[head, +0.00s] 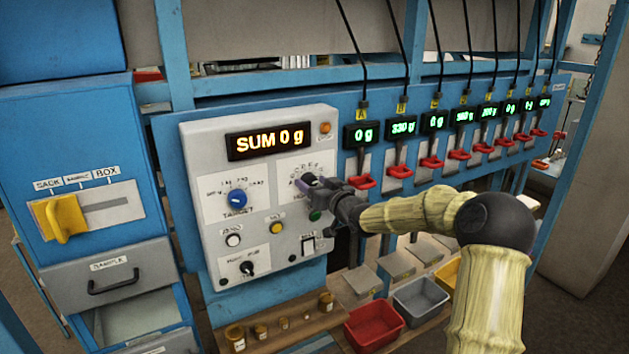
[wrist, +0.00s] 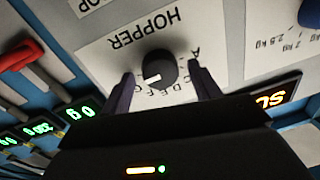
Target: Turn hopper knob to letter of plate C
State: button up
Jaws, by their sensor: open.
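The hopper knob (wrist: 158,70) is round and black with a white pointer mark, on a white label reading HOPPER (wrist: 144,27). The wrist view shows it roughly upside down. Its pointer aims down and left in that view, toward the later letters of the arc; the exact letter is unclear. My gripper (wrist: 160,71) is open, with one finger on each side of the knob; I cannot tell whether they touch it. In the head view my gripper (head: 318,186) covers the knob. A row of small yellow letter plates (head: 402,107) hangs above the green displays; the third is too small to read surely.
The grey control panel (head: 215,255) carries a blue TARGET knob (head: 237,198), a SUM 0 g display (head: 267,141) and several buttons. Red levers (head: 399,171) line the right. Below are a red bin (head: 375,322) and a grey bin (head: 420,298).

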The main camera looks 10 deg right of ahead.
jog(key=shift+c, duration=0.4)
jog(key=c, duration=0.9)
